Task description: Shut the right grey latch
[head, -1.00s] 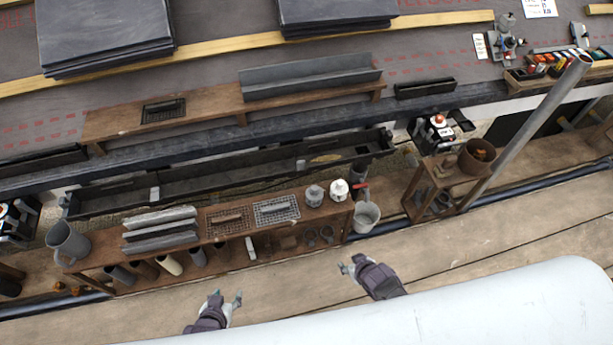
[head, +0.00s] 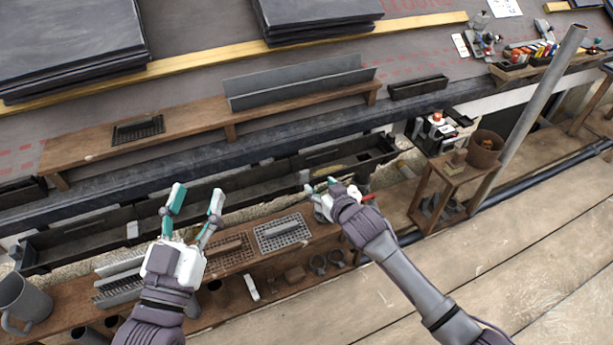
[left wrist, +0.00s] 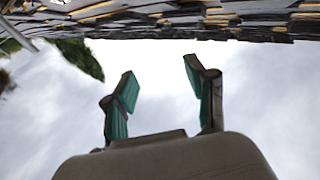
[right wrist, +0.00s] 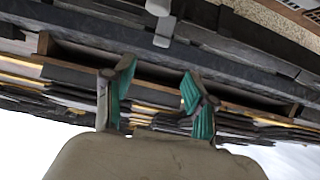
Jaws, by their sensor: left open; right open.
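The dark gutter (head: 240,183) runs along the roof edge. The right grey latch (head: 305,176) is on its front side, partly hidden by my right gripper. In the right wrist view a grey latch (right wrist: 164,30) shows at the top, above and beyond the fingers; I cannot tell whether it is open or shut. A second grey latch (head: 133,230) is further left on the gutter. My right gripper (head: 320,186) is open and empty, close to the right latch; contact cannot be told. My left gripper (head: 197,198) is open and empty, raised in front of the gutter.
A wooden bench (head: 290,262) with grates, a grey jug (head: 22,300) and tubes stands below the gutter. A shelf (head: 90,150) with a long grey trough lies above it. A wooden stand (head: 428,195) and a slanted grey pole (head: 540,95) are at right. The plank floor is clear at lower right.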

